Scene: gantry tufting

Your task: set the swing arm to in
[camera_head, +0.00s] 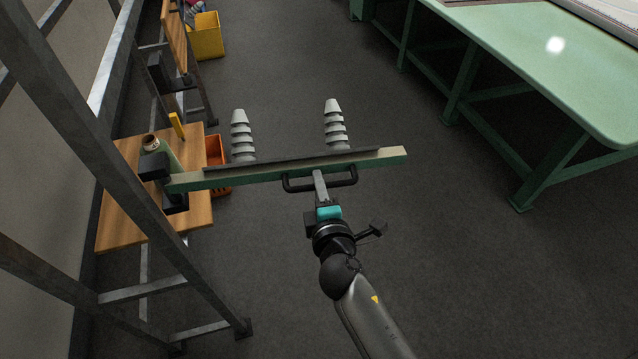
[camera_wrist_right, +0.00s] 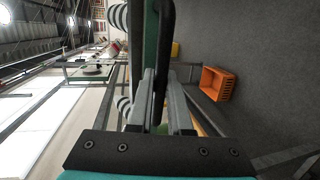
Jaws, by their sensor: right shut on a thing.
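The swing arm (camera_head: 240,175) is a long green bar hinged at a black pivot block (camera_head: 155,167) on the left. In the head view it reaches out to the right over the floor, away from the wooden shelf. Two grey ribbed cones (camera_head: 335,125) stand up from it. A black handle (camera_head: 299,186) sits on its near side. My right gripper (camera_head: 319,178) is at the handle, shut on it. In the right wrist view the fingers (camera_wrist_right: 160,95) close around the dark handle bar (camera_wrist_right: 166,50). My left gripper is not in view.
A wooden shelf (camera_head: 115,215) on a grey metal frame (camera_head: 150,290) stands at the left. An orange crate (camera_head: 214,152) is behind the arm on the floor, and a yellow bin (camera_head: 207,38) is farther back. A green table (camera_head: 560,70) is at the right. The floor between is clear.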

